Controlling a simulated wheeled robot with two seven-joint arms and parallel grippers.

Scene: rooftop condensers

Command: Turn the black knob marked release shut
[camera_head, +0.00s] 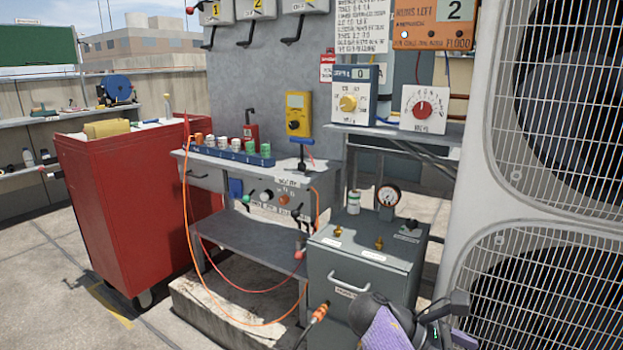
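A grey metal cabinet (365,262) stands at the lower middle right. On its top, at the right rear, is a small black knob (410,226) with a pale label in front of it; the lettering is too small to read. Two brass fittings (379,243) and a round dial gauge (388,196) are also on the top. My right gripper (440,312), black with purple parts on its arm, shows at the bottom edge, in front of and below the cabinet top, apart from the knob. Its fingers are too unclear to judge. My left gripper is not in view.
A white jar (353,202) stands behind the cabinet top. A large condenser unit (540,170) rises close on the right. A grey workbench (245,175) with bottles and an orange cable is to the left, beside a red tool cabinet (125,210). A shelf with meters hangs above.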

